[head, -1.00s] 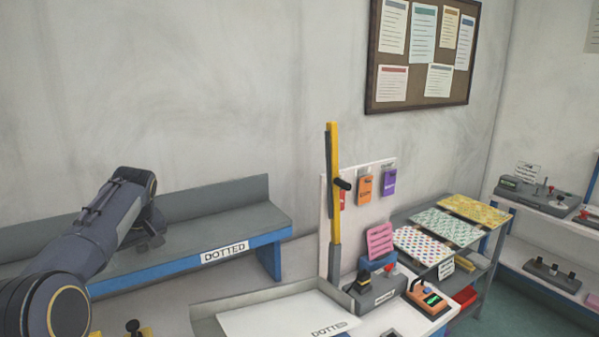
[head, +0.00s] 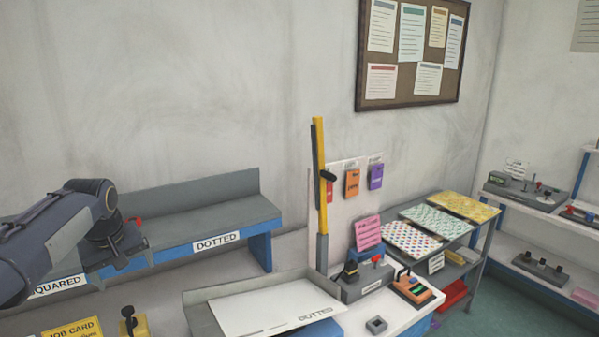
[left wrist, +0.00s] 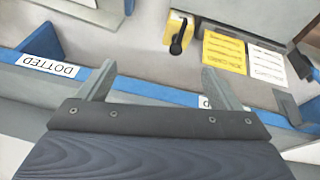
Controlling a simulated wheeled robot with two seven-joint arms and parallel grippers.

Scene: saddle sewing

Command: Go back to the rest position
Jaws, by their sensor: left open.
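My left gripper (head: 138,249) is at the left of the head view, just in front of the grey and blue shelf (head: 195,222). In the left wrist view my left gripper (left wrist: 160,82) shows two grey fingers spread wide, with nothing between them. The shelf's blue edge (left wrist: 150,91) runs across behind the fingers. My right gripper is not in either view.
A white board marked DOTTED (head: 262,309) lies in a grey tray at the front. A yellow post (head: 321,190) stands right of it, with a grey control box (head: 365,285) beside it. A yellow job card (head: 72,331) and a yellow-black clamp (head: 133,322) are at lower left.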

